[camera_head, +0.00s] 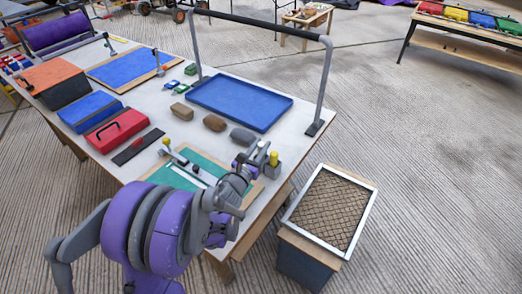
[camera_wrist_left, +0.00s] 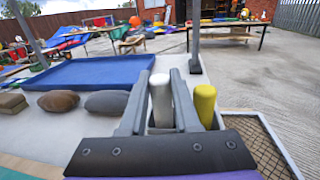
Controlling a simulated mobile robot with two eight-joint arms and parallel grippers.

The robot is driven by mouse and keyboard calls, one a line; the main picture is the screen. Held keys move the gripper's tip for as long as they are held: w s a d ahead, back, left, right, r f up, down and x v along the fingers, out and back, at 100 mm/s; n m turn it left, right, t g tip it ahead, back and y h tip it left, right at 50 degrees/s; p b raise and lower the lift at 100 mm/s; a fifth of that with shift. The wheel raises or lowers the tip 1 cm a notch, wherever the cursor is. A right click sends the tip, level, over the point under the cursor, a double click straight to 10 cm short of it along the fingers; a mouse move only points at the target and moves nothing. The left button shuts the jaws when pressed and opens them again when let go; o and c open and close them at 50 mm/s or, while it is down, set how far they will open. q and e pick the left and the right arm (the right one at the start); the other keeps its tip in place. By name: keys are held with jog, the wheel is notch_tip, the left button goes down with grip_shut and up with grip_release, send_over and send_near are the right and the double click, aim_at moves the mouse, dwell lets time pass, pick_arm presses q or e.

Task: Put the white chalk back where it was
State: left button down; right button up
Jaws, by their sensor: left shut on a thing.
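The white chalk (camera_wrist_left: 161,98) stands upright between the two fingers of my left gripper (camera_wrist_left: 166,100) in the left wrist view. The gripper is shut on it. A yellow chalk (camera_wrist_left: 205,104) stands just to the right in a small grey holder. In the head view my left gripper (camera_head: 257,153) is at the table's near right corner, beside the grey holder (camera_head: 273,171) with the yellow chalk (camera_head: 274,158). The white chalk's lower end is hidden by the fingers, so I cannot tell whether it sits in the holder. My right gripper is not in view.
A blue tray (camera_head: 240,102) lies behind, under a grey-legged frame (camera_head: 325,85). Several stones (camera_head: 214,123) lie before it. A green board (camera_head: 178,176) is left of the gripper. A mesh-topped box (camera_head: 330,210) stands off the table's right edge.

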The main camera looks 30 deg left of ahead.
pick_arm(q)
jog(key=shift+f, duration=0.6)
jog(key=shift+f, duration=0.15)
jog(key=c, duration=0.9)
grip_release()
